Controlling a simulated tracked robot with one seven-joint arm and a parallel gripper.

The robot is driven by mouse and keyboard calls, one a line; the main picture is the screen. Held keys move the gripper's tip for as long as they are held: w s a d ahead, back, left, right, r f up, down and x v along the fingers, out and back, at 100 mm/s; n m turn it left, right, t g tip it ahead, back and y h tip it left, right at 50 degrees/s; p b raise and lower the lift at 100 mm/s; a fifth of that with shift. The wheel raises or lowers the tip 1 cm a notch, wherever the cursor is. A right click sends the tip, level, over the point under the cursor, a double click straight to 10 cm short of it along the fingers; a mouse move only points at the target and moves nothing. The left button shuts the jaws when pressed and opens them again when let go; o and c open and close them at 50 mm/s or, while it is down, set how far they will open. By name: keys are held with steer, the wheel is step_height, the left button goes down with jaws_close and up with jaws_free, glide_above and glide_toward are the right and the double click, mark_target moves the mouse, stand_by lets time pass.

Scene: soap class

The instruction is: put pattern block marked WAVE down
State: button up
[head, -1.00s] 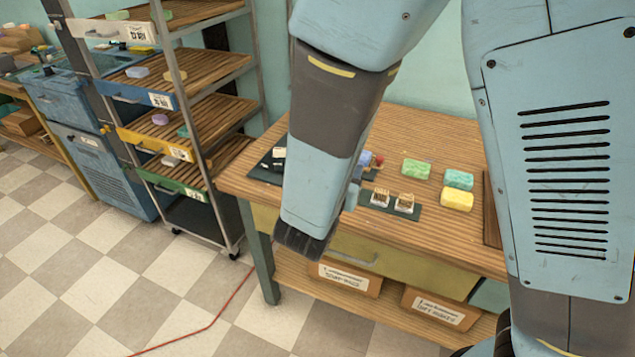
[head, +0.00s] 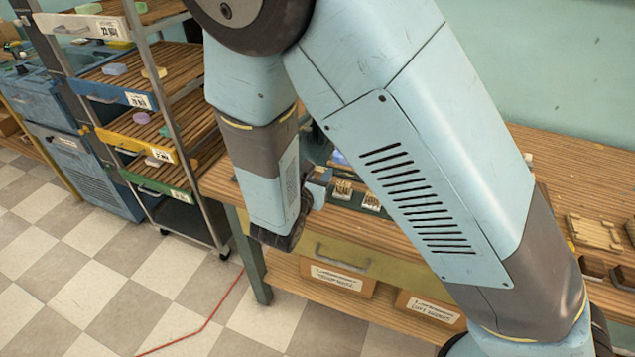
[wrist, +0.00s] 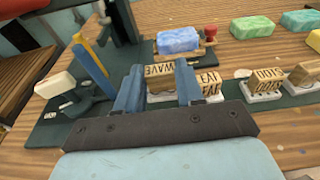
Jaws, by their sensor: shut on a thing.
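The pattern block marked WAVE (wrist: 160,71) is between the two blue fingers of my gripper (wrist: 159,80) in the wrist view, its letters upside down. My gripper is shut on it. A white base shows low between the fingers; I cannot tell whether the block touches it. The block marked LEAF (wrist: 208,84) stands just right of the right finger. In the head view my gripper (head: 318,186) is over the table's left part, mostly hidden by my arm, and the WAVE block cannot be made out.
A blue soap (wrist: 178,40) lies behind the blocks. The SUDS block (wrist: 265,84) and another block stand to the right on a dark tray. Green soaps lie at the back right.

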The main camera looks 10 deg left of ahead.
steer(key=shift+w+a+f, duration=0.1)
steer(key=shift+a+f, duration=0.1)
steer(key=shift+f, duration=1.55)
steer(key=shift+d, duration=0.1)
steer(key=o, duration=1)
steer(key=v, duration=1.2)
